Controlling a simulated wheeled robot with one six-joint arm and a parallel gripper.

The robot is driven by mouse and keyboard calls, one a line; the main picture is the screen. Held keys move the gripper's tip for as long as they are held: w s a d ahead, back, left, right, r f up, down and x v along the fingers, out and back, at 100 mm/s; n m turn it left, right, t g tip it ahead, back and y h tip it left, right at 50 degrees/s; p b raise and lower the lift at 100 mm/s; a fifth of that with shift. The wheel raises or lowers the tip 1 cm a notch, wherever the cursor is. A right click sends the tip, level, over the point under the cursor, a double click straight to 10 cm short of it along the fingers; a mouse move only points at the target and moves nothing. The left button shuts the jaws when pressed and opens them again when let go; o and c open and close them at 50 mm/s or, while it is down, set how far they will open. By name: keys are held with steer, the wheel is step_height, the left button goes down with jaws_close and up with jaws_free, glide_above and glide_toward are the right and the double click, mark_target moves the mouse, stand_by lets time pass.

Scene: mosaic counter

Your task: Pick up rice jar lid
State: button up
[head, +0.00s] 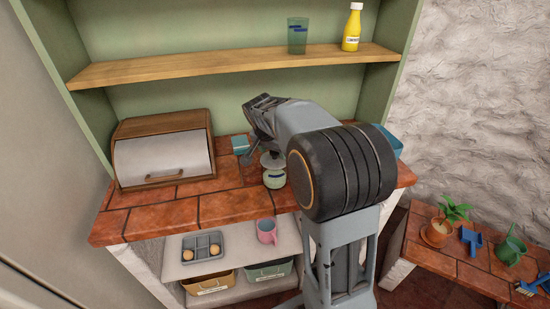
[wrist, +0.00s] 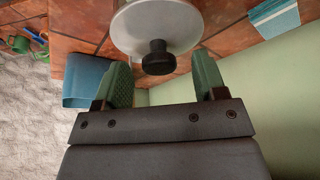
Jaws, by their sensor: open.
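The rice jar lid (wrist: 150,27) is a pale grey disc with a black knob (wrist: 158,57), seen at the top middle of the wrist view. In the head view the lid (head: 272,160) lies at the top of a small jar (head: 274,178) with a pale green label on the tiled counter. My gripper (wrist: 163,73) is open and empty, its two green fingers apart on either side of the knob in the wrist view. I cannot tell the exact gap between the fingertips and the knob. In the head view my arm hides part of the counter, and the fingertips are hard to make out.
A bread box (head: 162,150) stands at the counter's left. A teal box (head: 240,144) lies behind the jar, and a blue container (wrist: 88,82) stands to the right in the head view. A wooden shelf (head: 210,66) runs above. The tiles between bread box and jar are free.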

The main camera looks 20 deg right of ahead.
steer(key=shift+x, duration=0.8)
steer(key=c, duration=1)
steer(key=shift+r, duration=0.1)
steer(key=shift+c, duration=0.2)
